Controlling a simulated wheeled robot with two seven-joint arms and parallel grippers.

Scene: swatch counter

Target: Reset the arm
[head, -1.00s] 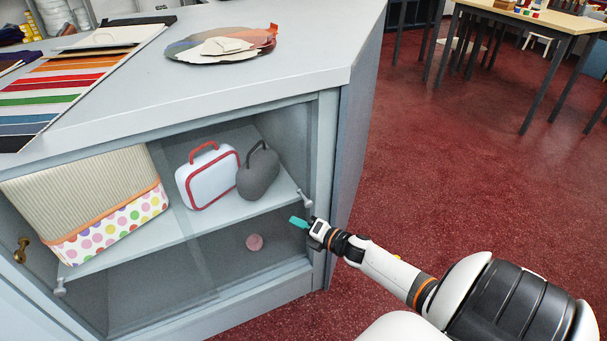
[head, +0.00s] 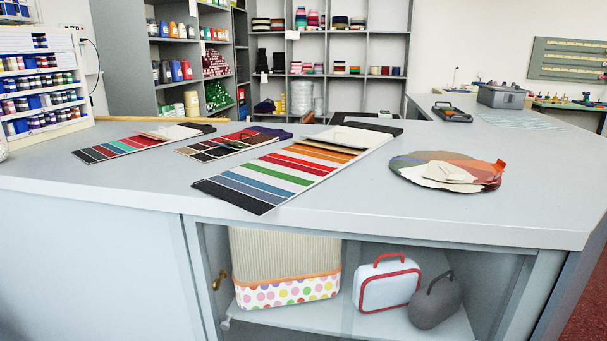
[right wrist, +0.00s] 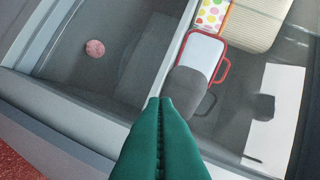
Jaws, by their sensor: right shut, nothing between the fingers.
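My right gripper (right wrist: 160,105) shows in the right wrist view as two green fingers pressed together with nothing between them. It points at the open cabinet, with the grey rounded bag (right wrist: 188,92) just beyond its tips. The white case with red trim (right wrist: 205,50) stands beside that bag. In the head view neither gripper shows. There the white case (head: 387,288) and grey bag (head: 437,303) stand on the cabinet shelf, next to a polka-dot and ribbed basket (head: 285,290).
The counter top (head: 350,207) bears striped swatch boards (head: 290,172) and a round colour fan (head: 450,170). A pink ball (right wrist: 95,48) lies in the lower compartment. Shelves (head: 340,50) stand behind. The cabinet's frame edges are close to my right gripper.

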